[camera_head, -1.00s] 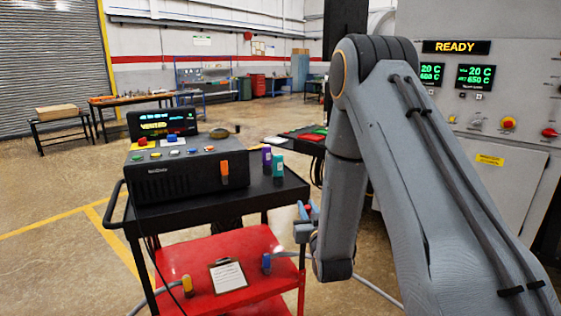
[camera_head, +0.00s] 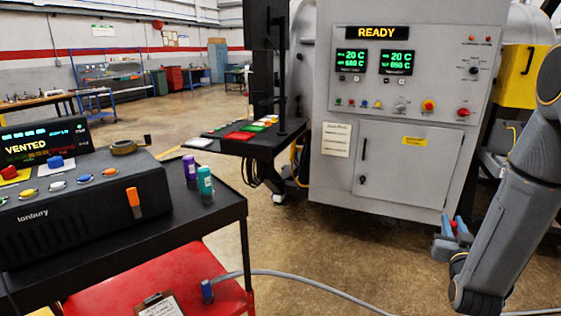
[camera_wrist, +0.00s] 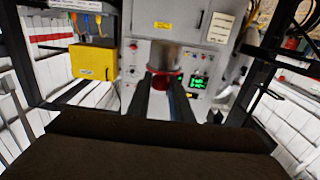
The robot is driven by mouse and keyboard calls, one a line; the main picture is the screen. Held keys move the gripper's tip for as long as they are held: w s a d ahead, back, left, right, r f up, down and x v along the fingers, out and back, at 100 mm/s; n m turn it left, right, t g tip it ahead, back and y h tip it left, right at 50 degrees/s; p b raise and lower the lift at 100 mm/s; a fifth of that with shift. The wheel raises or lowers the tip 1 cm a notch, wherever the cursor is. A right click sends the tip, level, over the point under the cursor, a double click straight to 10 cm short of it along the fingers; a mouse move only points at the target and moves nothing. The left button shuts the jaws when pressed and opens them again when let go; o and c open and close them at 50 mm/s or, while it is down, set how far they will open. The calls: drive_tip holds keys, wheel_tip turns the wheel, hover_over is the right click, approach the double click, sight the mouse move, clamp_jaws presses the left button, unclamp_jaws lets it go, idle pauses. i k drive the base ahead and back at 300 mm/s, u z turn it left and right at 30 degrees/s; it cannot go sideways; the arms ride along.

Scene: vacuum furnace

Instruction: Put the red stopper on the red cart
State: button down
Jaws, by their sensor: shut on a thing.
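The red cart (camera_head: 180,268) is at the lower left of the head view, with a black top and a red lower shelf. My gripper is well to the right of the cart, in the air and apart from it.
The cart top bears a control box (camera_head: 90,200), a purple bottle (camera_head: 189,171) and a teal bottle (camera_head: 205,185). The lower shelf holds a clipboard (camera_head: 160,306) and a blue item (camera_head: 207,291). A grey hose (camera_head: 300,276) crosses the floor. The furnace cabinet (camera_head: 400,170) stands behind.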

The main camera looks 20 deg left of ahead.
sight(175, 173)
drive_tip(key=z, duration=0.6)
drive_tip(key=i, duration=1.9)
drive_tip(key=u, duration=2.4)
